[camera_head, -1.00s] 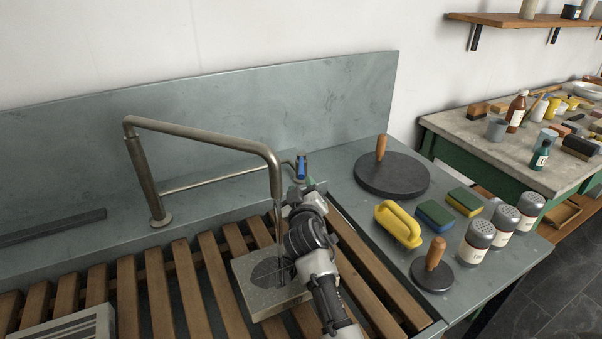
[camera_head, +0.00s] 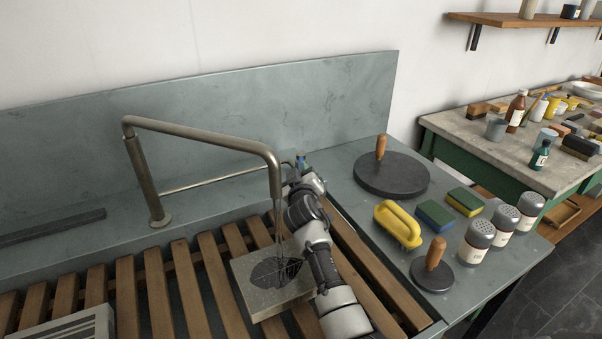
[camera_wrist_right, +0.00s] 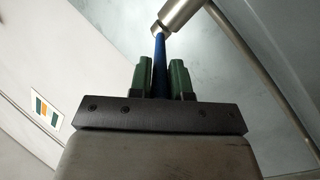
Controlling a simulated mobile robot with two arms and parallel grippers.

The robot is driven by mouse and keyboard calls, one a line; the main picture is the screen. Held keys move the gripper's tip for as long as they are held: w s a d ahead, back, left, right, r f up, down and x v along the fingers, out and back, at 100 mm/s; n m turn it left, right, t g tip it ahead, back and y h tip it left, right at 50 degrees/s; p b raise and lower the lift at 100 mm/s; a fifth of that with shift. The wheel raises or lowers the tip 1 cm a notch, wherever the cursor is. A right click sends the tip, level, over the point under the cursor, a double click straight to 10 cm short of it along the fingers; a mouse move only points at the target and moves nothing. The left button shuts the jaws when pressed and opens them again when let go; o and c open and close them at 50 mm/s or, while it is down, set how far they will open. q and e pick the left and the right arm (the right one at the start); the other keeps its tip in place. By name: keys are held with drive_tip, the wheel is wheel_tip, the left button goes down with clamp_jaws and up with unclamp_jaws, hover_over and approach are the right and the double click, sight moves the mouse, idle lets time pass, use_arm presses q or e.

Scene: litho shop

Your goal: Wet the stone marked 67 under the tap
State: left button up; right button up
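A pale grey stone slab (camera_head: 245,274) lies on the wooden slats under the tap spout (camera_head: 275,178). A dark patch covers much of its top. A thin stream of water (camera_head: 280,222) falls from the spout onto it. No number is readable on it. My right gripper (camera_head: 302,166) is behind the spout at the blue tap lever (camera_head: 300,159). In the right wrist view the blue lever (camera_wrist_right: 160,68) stands between the green fingers of my right gripper (camera_wrist_right: 159,80), which look closed around it. My right arm passes close along the stone's right side. My left gripper is not seen.
On the right ledge are a black disc with a wooden knob (camera_head: 393,176), a yellow-handled brush (camera_head: 397,222), sponges (camera_head: 436,215), a smaller disc (camera_head: 431,277) and shakers (camera_head: 475,243). A cluttered bench (camera_head: 465,130) stands beyond.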

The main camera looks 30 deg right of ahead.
clamp_jaws()
drive_tip(key=d+n+y+p, duration=0.1)
drive_tip(key=n+y+p, duration=0.1)
drive_tip(key=y+p, duration=0.1)
drive_tip(key=d+n+t+y+p, duration=0.1)
drive_tip(key=y+p, duration=0.1)
drive_tip(key=p, duration=0.1)
drive_tip(key=s+d+n+y+p, duration=0.1)
drive_tip(key=d+n+y+p, duration=0.1)
drive_tip(key=y+p, duration=0.1)
drive_tip(key=shift+d+n+t+y+p, duration=0.1)
drive_tip(key=shift+n+t+y+p, duration=0.2)
drive_tip(key=shift+p, duration=0.15)
drive_tip(key=o, duration=0.5)
unclamp_jaws()
drive_tip(key=shift+s, duration=0.1)
